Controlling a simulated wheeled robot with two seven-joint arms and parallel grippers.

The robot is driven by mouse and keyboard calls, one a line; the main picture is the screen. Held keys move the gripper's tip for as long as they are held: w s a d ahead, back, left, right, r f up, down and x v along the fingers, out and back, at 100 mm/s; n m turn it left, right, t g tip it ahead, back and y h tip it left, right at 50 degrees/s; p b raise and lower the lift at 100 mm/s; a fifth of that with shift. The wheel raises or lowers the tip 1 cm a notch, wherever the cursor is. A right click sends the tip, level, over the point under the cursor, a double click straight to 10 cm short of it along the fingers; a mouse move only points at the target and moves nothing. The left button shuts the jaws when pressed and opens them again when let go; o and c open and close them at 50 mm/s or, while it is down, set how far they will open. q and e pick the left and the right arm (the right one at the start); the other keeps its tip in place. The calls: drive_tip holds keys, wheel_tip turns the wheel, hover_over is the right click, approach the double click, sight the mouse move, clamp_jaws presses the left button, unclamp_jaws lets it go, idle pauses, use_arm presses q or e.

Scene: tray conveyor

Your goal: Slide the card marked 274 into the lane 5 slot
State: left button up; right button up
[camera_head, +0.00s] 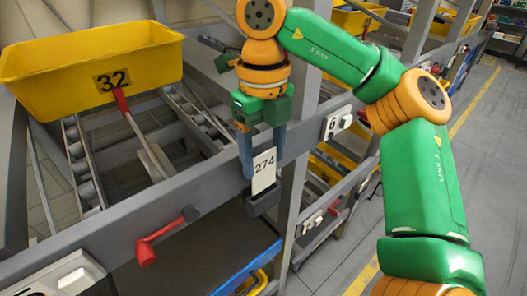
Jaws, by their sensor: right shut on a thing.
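The white card marked 274 (264,172) is upright and slightly tilted in my right gripper (261,166). The gripper points down, with its blue-grey fingers shut on the card. A dark slot holder (263,204) is fixed to the front of the grey rail, directly below the card. The card's lower edge is at the holder's mouth; I cannot tell how far it is inside. No lane 5 marking is readable on this holder. My left gripper is not in view.
A yellow tray marked 32 (95,65) sits on the rollers at the upper left. A red lever (150,245) sticks out from the grey rail (105,238). White plates with knobs (338,123) are on the rail. Open floor lies at the right.

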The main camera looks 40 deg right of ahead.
sight(263, 173)
idle(0.5)
drive_tip(key=shift+f+b, duration=2.1)
drive_tip(key=shift+f, duration=0.55)
drive_tip(key=o, duration=1.4)
wheel_tip(263, 173, up, 7)
drive_tip(key=p, duration=0.3)
drive_tip(key=shift+f+p, duration=0.2)
drive_tip(key=shift+p, duration=0.1)
drive_tip(key=shift+r, duration=0.4)
drive_tip(key=shift+f, duration=0.1)
